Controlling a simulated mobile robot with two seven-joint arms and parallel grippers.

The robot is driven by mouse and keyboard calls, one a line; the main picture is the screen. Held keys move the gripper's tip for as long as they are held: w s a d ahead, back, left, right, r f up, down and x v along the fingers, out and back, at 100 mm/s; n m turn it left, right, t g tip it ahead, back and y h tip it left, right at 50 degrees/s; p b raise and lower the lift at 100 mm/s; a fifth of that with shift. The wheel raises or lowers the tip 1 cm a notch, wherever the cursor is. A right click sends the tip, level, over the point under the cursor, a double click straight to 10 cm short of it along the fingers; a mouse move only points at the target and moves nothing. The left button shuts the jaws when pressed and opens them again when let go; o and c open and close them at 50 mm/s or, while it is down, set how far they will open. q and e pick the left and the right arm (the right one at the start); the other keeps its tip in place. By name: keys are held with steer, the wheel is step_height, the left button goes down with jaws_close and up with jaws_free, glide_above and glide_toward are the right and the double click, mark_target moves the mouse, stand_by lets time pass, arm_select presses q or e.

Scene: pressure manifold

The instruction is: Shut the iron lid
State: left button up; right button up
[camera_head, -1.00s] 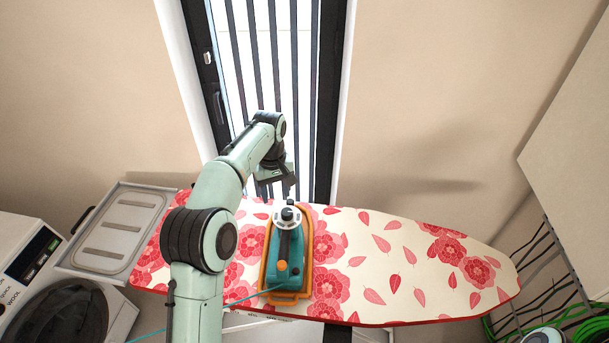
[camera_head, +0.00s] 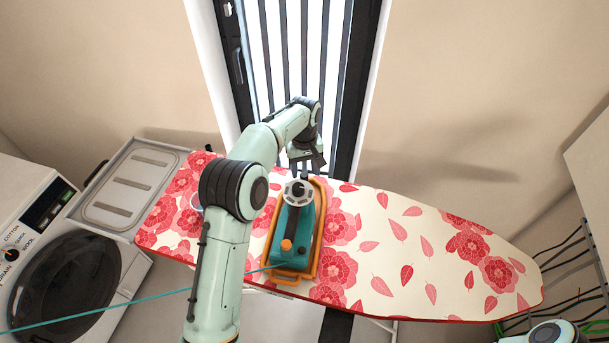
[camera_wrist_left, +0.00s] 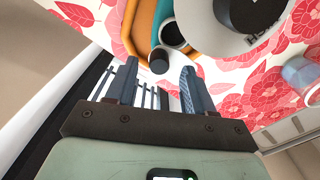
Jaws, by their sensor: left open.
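The teal iron (camera_head: 292,238) sits in an orange-rimmed rest (camera_head: 268,238) on the ironing board. A white dial (camera_head: 298,193) with a dark knob is at its far end. In the left wrist view, the iron's teal body (camera_wrist_left: 157,14) shows a dark round opening (camera_wrist_left: 173,33). A small dark round cap (camera_wrist_left: 158,60) stands beside the opening, apart from it, and looks like the lid, standing open. My left gripper (camera_head: 308,166) is open just beyond the dial. In its wrist view the cap appears between the fingertips (camera_wrist_left: 159,68); contact cannot be told. My right gripper is out of view.
The flowered ironing board (camera_head: 400,255) is clear to the right of the iron. A teal cord (camera_head: 110,307) runs left from the iron. A grey tray (camera_head: 138,180) and a washing machine (camera_head: 75,275) stand left. A barred window (camera_head: 300,60) is behind.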

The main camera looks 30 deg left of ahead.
arm_select(q)
steer(key=shift+w+f, duration=0.1)
steer(key=shift+f, duration=1.35)
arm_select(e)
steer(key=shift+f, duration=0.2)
arm_select(q)
steer(key=shift+c, duration=0.3)
jaws_close()
